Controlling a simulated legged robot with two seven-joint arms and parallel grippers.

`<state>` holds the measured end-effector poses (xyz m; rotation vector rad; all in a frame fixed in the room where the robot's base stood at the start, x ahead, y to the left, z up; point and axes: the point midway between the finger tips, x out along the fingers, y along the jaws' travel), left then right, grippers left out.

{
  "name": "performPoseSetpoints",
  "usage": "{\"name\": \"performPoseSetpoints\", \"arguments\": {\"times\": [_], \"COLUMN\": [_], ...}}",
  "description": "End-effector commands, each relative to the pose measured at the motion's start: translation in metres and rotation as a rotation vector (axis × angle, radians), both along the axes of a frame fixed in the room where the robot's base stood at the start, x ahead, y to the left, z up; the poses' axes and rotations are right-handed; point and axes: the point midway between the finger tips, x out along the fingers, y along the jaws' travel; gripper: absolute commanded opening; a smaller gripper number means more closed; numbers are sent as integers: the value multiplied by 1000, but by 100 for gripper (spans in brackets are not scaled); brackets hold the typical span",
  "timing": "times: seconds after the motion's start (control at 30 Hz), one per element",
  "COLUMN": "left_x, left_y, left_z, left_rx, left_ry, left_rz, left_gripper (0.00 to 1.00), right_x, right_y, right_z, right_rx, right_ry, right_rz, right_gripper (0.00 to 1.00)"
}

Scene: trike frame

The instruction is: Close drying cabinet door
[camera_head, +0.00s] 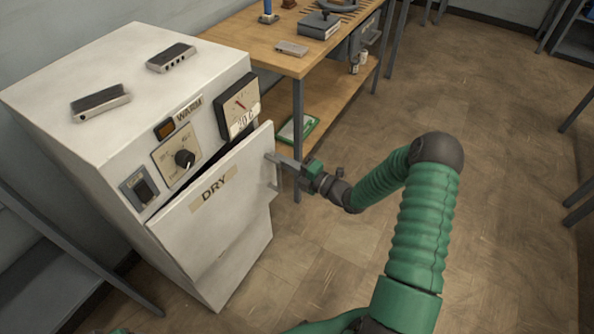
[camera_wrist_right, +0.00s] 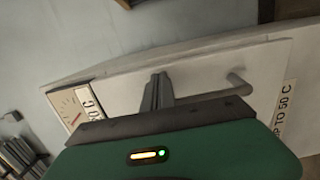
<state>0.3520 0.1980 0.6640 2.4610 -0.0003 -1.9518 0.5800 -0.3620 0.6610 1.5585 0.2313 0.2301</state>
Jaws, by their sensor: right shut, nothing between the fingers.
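The white drying cabinet (camera_head: 110,110) stands at the left in the head view. Its door (camera_head: 220,205), labelled DRY, is ajar, with a dark gap along its top edge below the control panel. A bar handle (camera_head: 275,172) is on the door's right side; it also shows in the right wrist view (camera_wrist_right: 237,84). My right gripper (camera_head: 277,160) is shut and empty at the door's right edge, by the upper end of the handle. I cannot tell whether it touches. In the wrist view its fingers (camera_wrist_right: 157,90) point at the cabinet. My left gripper is not in view.
A wooden workbench (camera_head: 240,35) stands behind and to the right of the cabinet, its leg close to the right gripper. Two small grey devices (camera_head: 101,101) (camera_head: 171,57) lie on the cabinet top. The floor (camera_head: 480,150) at the right is clear.

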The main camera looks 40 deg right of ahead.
Motion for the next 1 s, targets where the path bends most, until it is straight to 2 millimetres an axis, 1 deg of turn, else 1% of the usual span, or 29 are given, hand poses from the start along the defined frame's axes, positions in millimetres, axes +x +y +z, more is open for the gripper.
{"name": "performPoseSetpoints", "arguments": {"times": [0.03,0.13,0.47,0.53,0.73,0.83,1.0], "left_x": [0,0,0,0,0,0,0], "left_y": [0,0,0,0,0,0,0], "left_z": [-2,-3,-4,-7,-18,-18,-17], "left_rx": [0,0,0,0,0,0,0], "left_ry": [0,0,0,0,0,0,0], "left_rz": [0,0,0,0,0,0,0], "left_gripper": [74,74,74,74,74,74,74], "right_x": [4,8,11,19,51,59,61], "right_y": [1,3,4,6,15,17,18], "right_z": [-1,0,0,-2,-2,0,4], "right_rx": [0,0,-1,-4,-4,-1,1], "right_ry": [0,0,1,0,0,0,-7], "right_rz": [0,1,1,2,2,1,0], "right_gripper": [0,0,0,0,0,0,0]}}
